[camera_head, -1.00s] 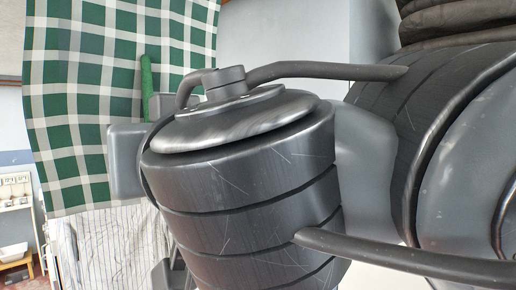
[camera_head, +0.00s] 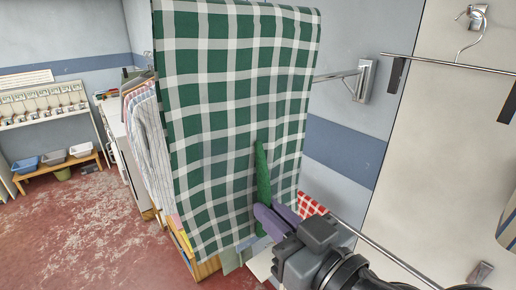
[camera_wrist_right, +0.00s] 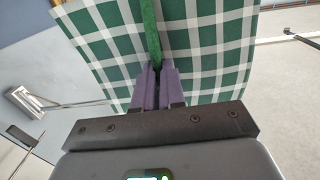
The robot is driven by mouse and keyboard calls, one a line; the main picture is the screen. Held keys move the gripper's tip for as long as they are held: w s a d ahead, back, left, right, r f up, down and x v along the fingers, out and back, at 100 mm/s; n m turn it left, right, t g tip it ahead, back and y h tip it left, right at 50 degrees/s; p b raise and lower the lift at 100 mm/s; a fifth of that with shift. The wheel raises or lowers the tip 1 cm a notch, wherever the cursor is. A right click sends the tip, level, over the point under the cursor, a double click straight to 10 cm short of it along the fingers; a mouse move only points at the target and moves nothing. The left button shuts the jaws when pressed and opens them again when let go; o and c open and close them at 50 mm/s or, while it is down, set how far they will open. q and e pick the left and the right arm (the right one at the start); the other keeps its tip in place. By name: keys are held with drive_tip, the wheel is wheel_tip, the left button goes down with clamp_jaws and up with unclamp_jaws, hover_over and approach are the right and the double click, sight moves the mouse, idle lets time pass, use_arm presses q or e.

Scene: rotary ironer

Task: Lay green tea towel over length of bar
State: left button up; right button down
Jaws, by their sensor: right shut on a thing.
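A green-and-white checked tea towel (camera_head: 225,85) hangs spread out in the head view. A narrow dark green fold (camera_head: 262,175) stands out from its face. My right gripper (camera_head: 277,217) has purple fingers and is shut on this fold; the wrist view shows the fold (camera_wrist_right: 151,35) between the fingers (camera_wrist_right: 156,88). A thin metal bar (camera_head: 335,76) runs from a wall bracket behind the towel. I cannot tell whether the towel touches it. A lower bar (camera_head: 385,253) runs past my right arm. My left gripper is not in view.
A red checked cloth (camera_head: 312,206) is at the lower bar's far end. A clip hanger (camera_head: 450,65) hangs at the right wall. Striped shirts (camera_head: 150,130) hang left of the towel. A bench with bins (camera_head: 55,158) stands far left, with open red floor before it.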

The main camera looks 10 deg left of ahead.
drive_tip(key=d+f, duration=0.3)
drive_tip(key=f, duration=0.7)
drive_tip(key=s+d+f+n+g+y, duration=0.1)
drive_tip(key=d+f, duration=0.3)
drive_tip(key=f, duration=0.6)
drive_tip(key=d+f, duration=0.4)
drive_tip(key=f, duration=0.6)
drive_tip(key=shift+s+n+g+y, duration=0.3)
drive_tip(key=shift+s+n, duration=0.1)
